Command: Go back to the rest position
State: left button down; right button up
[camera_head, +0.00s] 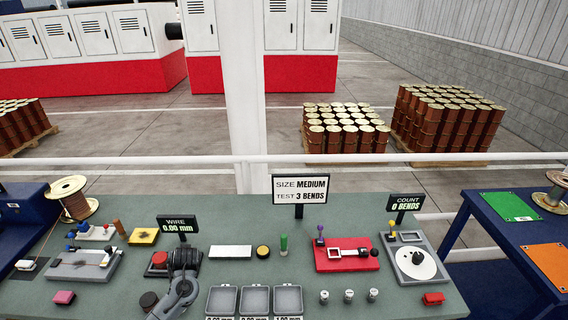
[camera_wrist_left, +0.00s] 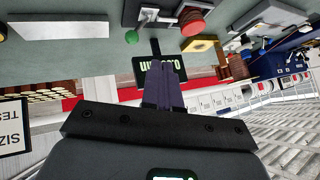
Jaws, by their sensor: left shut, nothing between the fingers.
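My left gripper (camera_head: 184,258) is above the left-middle part of the grey-green table (camera_head: 330,290), in front of the WIRE 0.00 mm display (camera_head: 178,224). In the left wrist view its dark fingers (camera_wrist_left: 164,72) are together with nothing held, and they overlap the display (camera_wrist_left: 142,68). A red round knob (camera_head: 160,258) is just left of the gripper; it also shows in the wrist view (camera_wrist_left: 193,22). My right gripper is not in either view.
Three grey trays (camera_head: 255,288) lie right of my left arm. A red fixture (camera_head: 345,258) and a grey dial fixture (camera_head: 418,264) stand further right. A SIZE MEDIUM sign (camera_head: 300,188) stands at the back. A white rail (camera_head: 400,157) runs behind the table.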

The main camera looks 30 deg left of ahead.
pick_arm(q)
jog(key=s+d+f+m+g+h+p, duration=0.1)
jog(key=s+d+f+p, duration=0.2)
jog(key=s+d+f, duration=0.3)
jog(key=s+d+m+h+p, duration=0.2)
jog(key=s+d, duration=0.2)
jog(key=d, duration=0.4)
jog(key=s+d+m+h+p, duration=0.1)
jog(key=s+d, duration=0.3)
jog(key=d, duration=0.3)
jog(key=s+d+r+m+h+p, duration=0.1)
jog(key=s+d+r+m+h, duration=0.1)
jog(key=d+r, duration=0.6)
jog(key=s+d+r+m+t+h+p, duration=0.1)
jog(key=s+d+r+m+h, duration=0.1)
jog(key=d+r, duration=0.6)
jog(key=shift+s+d+m, duration=0.9)
jog(key=shift+s+d, duration=0.1)
jog(key=shift+d, duration=0.2)
